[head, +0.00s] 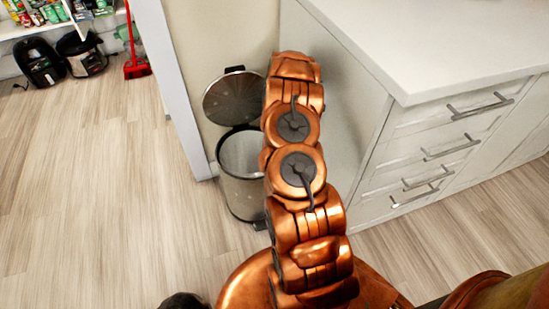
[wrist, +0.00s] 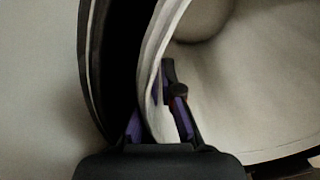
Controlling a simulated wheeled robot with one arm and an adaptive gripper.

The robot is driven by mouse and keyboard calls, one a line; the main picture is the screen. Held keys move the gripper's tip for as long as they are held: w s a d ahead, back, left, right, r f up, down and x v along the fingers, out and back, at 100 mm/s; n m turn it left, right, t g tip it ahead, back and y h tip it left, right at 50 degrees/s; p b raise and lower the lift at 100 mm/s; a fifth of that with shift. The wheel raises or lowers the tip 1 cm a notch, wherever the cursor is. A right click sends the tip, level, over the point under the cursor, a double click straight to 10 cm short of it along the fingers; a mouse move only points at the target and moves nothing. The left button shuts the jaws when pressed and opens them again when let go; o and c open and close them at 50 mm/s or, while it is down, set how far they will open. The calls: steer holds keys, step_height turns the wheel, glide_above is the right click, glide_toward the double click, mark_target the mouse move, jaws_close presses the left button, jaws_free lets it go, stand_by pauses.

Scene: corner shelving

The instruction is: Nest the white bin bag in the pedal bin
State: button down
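The pedal bin (head: 243,198) stands on the floor between the wall and the white cabinet, its round metal lid (head: 234,98) raised. Its mouth shows a pale grey inside; I cannot tell bag from liner there. My arm covers its right side and hides my gripper in the head view. In the wrist view, my gripper (wrist: 158,100) straddles the edge of the white bin bag (wrist: 235,85), one purple finger each side, and looks shut on it. The bag is open and round. A dark gap separates its left edge from a dark curved rim (wrist: 86,65), probably the bin's.
The white drawer cabinet (head: 425,150) with bar handles stands close right of the bin. A wall end (head: 180,85) is close on the left. A red broom (head: 136,67) and black appliances (head: 40,62) are farther back. Floor on the left (head: 105,180) is clear.

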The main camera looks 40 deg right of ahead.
steer(key=c, duration=1.2)
jaws_free()
steer(key=shift+s, duration=0.1)
steer(key=shift+c, duration=0.2)
step_height(320, 180, up, 12)
steer(key=shift+s+d, duration=0.2)
